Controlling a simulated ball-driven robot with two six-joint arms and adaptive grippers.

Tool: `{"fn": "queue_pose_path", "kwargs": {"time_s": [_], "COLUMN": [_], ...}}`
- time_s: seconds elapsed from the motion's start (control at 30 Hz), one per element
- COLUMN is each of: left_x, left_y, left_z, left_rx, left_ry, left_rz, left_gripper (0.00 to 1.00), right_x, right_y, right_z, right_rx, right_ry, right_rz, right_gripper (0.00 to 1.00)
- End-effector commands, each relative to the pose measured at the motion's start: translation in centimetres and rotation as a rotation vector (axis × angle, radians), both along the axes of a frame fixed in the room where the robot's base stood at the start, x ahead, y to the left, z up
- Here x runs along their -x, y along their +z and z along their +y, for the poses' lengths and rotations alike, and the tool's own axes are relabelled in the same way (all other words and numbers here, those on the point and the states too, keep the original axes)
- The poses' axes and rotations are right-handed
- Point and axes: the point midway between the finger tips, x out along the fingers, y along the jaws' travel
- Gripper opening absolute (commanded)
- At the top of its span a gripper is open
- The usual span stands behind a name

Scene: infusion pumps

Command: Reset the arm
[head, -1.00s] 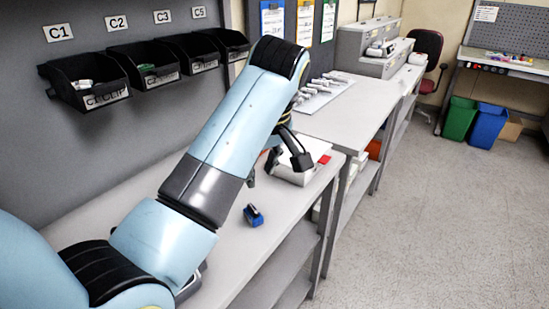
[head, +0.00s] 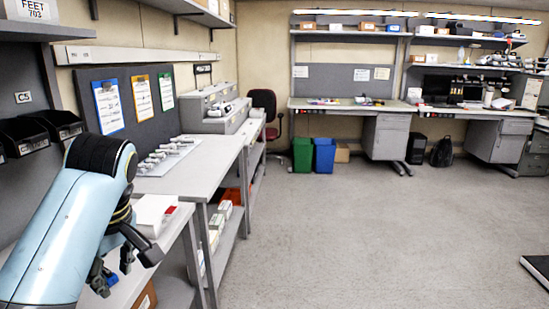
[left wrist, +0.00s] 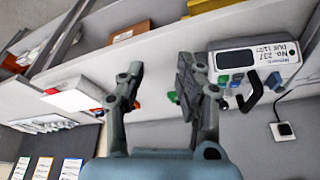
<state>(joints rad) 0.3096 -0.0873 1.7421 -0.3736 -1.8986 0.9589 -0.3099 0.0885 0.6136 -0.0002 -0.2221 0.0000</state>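My left arm, light blue with black joints, comes in at the lower left of the head view. Its left gripper (head: 124,262) hangs over the near bench (head: 176,222), beside a white box with a red part (head: 155,210). In the left wrist view the two fingers of the left gripper (left wrist: 160,82) stand apart with nothing held between them. My right gripper is not in view.
A tray of several metal parts (head: 168,157) lies on the second bench (head: 200,180). Dark bins (head: 55,125) hang on the left wall panel. Green (head: 302,155) and blue (head: 324,156) waste bins stand at the back. The floor (head: 370,230) is widely clear.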

Motion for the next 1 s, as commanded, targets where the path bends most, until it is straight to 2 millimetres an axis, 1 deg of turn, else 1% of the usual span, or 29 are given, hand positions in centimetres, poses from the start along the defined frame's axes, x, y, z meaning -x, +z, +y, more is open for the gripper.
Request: {"fn": "queue_pose_path", "kwargs": {"time_s": [0.03,0.1,0.17,0.27,0.33,0.47,0.57,0.6,0.67,0.77,0.8,0.87,0.9,0.97,1.0], "left_x": [0.6,1.3,1.9,3.0,4.0,6.2,8.1,9.0,10.5,13.9,15.6,18.3,20.2,23.3,25.4], "left_y": [-1.4,-2.6,-3.6,-5.7,-7.4,-11.5,-15.4,-17.3,-20.5,-27.1,-30.1,-34.5,-37.4,-41.4,-44.0], "left_z": [0.1,0.2,0.4,0.6,0.8,1.1,1.4,1.5,1.7,2.2,2.4,2.6,2.8,3.0,3.1], "left_rx": [-0.001,-0.004,-0.007,-0.012,-0.014,-0.019,-0.020,-0.021,-0.021,-0.014,-0.007,0.008,0.018,0.038,0.054], "left_ry": [0.001,0.001,0.002,0.002,0.001,-0.005,-0.021,-0.034,-0.060,-0.129,-0.165,-0.227,-0.268,-0.334,-0.378], "left_rz": [0.017,0.033,0.049,0.084,0.115,0.188,0.243,0.267,0.306,0.375,0.402,0.439,0.461,0.487,0.502], "left_gripper": [0.35,0.35,0.35,0.35,0.35,0.35,0.35,0.35,0.35,0.35,0.35,0.35,0.35,0.35,0.35], "right_x": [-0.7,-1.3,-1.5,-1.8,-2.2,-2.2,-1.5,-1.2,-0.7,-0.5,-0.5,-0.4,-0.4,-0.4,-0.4], "right_y": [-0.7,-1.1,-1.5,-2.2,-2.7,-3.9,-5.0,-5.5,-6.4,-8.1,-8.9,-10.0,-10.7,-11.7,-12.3], "right_z": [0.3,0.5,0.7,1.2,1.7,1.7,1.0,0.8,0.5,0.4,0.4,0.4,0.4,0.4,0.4], "right_rx": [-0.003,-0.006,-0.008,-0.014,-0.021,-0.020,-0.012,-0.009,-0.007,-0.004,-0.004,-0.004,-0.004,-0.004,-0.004], "right_ry": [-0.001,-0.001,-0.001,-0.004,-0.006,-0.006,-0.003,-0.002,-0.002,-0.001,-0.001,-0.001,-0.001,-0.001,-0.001], "right_rz": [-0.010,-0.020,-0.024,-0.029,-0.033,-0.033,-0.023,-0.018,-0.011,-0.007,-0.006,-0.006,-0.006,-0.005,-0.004], "right_gripper": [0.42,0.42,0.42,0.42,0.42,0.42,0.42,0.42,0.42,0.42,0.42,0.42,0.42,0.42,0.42]}}
